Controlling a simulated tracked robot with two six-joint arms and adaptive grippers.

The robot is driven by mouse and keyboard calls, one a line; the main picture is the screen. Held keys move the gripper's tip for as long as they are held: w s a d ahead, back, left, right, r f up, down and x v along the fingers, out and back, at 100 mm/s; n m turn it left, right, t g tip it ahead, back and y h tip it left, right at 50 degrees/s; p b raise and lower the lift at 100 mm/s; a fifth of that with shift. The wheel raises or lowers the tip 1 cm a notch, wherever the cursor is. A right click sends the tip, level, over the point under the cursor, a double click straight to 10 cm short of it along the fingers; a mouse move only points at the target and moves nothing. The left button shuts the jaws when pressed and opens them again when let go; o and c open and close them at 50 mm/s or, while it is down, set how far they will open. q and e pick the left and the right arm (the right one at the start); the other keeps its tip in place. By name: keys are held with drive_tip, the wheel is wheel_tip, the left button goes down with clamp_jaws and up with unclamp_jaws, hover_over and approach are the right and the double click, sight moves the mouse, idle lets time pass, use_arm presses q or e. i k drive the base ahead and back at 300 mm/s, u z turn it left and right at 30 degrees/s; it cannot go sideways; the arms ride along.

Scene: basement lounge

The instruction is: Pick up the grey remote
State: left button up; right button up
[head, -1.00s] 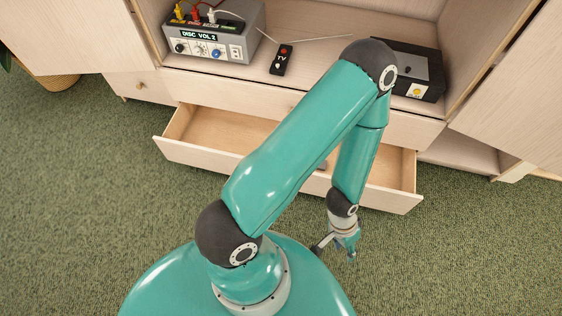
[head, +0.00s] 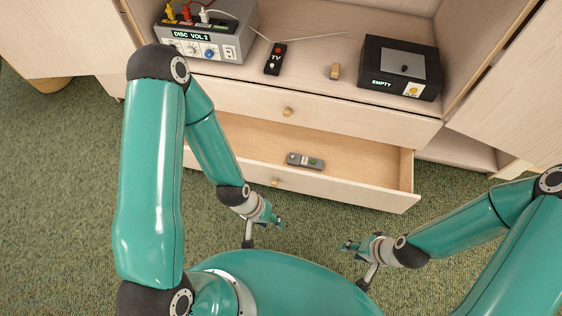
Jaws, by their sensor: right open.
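The grey remote (head: 305,161) lies in the open lower drawer (head: 350,190), near the middle of its floor. My right gripper (head: 347,246) is open and empty, further out from the drawer and lower right of the remote.
A closed drawer (head: 340,119) sits above the open one. Green carpet (head: 80,190) is free.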

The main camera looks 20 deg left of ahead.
sight(304, 160)
drive_tip(key=u, duration=1.3)
drive_tip(key=k, duration=1.1)
drive_tip(key=u, duration=0.05)
drive_tip(key=i, duration=1.5)
drive_tip(key=z, duration=0.55)
drive_tip(key=i, duration=0.7)
drive_tip(key=z, duration=0.1)
